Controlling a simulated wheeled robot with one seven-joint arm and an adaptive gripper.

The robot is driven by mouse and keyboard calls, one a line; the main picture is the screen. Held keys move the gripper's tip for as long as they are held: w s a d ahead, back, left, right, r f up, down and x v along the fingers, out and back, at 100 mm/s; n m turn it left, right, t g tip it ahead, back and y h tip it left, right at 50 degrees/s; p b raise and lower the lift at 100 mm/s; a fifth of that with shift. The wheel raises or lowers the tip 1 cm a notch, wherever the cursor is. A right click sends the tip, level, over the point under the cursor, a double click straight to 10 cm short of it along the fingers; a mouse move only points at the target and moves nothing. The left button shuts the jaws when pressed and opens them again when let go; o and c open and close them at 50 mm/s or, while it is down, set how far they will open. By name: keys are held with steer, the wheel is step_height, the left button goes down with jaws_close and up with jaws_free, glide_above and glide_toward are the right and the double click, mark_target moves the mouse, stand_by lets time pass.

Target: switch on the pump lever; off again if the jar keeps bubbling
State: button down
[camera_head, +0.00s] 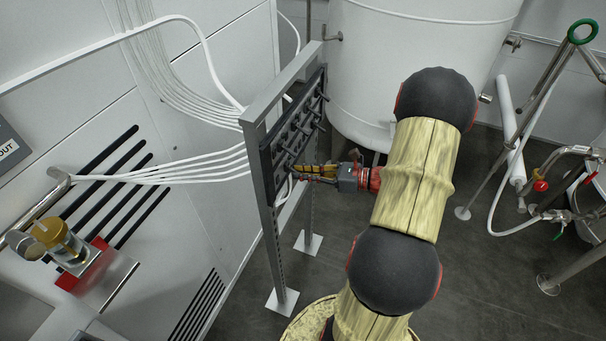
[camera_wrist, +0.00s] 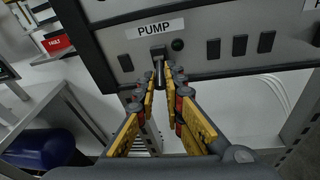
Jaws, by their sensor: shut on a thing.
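The pump lever (camera_wrist: 159,66) sticks out of the grey panel below the PUMP label (camera_wrist: 162,28) in the wrist view. My gripper (camera_wrist: 161,82) is shut on it, with the yellow-padded fingers on either side of its stem. Whether the lever is set on or off I cannot tell. A dark round lamp (camera_wrist: 178,44) right of the lever looks unlit. In the head view my gripper (camera_head: 300,172) is at the panel's face, and the fingers hide the lever. The glass jar (camera_head: 62,246) with an amber top stands at the lower left; bubbles cannot be made out.
The panel stands on a grey metal frame (camera_head: 271,215) with white feet. White hoses (camera_head: 205,165) run from it to the left wall. A large white tank (camera_head: 410,50) is behind my arm. Pipes and a green handwheel (camera_head: 582,32) are at the right.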

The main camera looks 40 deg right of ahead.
stand_by(0.3)
steer(key=c, duration=1.9)
jaws_free()
steer(key=v, duration=1.2)
